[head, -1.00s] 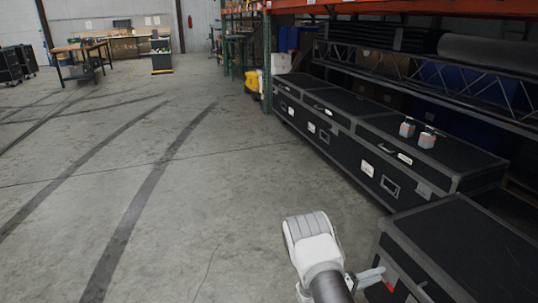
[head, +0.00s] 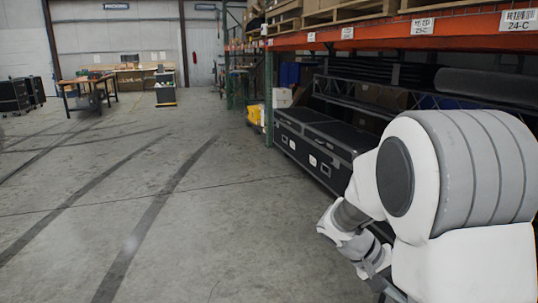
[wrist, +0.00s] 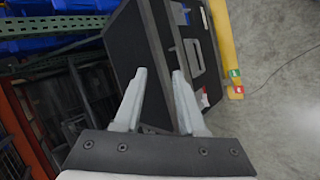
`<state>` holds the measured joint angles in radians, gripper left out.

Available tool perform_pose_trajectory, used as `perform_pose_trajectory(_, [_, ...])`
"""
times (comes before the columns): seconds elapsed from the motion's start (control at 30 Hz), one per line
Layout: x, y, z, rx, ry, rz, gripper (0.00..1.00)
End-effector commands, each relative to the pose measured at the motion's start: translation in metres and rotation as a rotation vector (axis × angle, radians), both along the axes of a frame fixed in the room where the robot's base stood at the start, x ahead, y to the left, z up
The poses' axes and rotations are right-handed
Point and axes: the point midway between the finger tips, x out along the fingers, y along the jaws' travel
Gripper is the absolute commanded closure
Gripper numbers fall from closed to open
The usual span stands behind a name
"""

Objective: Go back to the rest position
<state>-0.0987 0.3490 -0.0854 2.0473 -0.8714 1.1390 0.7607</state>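My gripper shows in the wrist view (wrist: 159,72) with its two pale fingers spread apart and nothing held between them. Beyond the fingertips is a black case (wrist: 137,40) with grey edges and latches; it looks apart from the fingers, though the exact distance is hard to tell. In the head view my white and grey arm fills the right side, folded close to the camera. My gripper's fingers are not clear there, at the lower edge. The row of black cases (head: 322,140) under the rack is partly hidden behind my arm.
An orange-beamed rack (head: 390,30) with pallets runs along the right. A yellow object (head: 254,116) stands by its far post. A workbench (head: 87,88) and dark cases (head: 14,96) are far left. The concrete floor (head: 110,190) at left and centre is open.

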Motion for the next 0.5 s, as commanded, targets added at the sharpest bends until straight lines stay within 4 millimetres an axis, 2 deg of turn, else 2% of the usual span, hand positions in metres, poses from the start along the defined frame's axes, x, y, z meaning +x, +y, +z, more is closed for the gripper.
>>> perform_pose_trajectory(0.1, [-0.021, 0.014, 0.022, 0.109, -0.041, 0.003, 0.6])
perform_pose_trajectory(0.5, [-0.086, 0.072, 0.072, 0.447, -0.208, 0.103, 0.6])
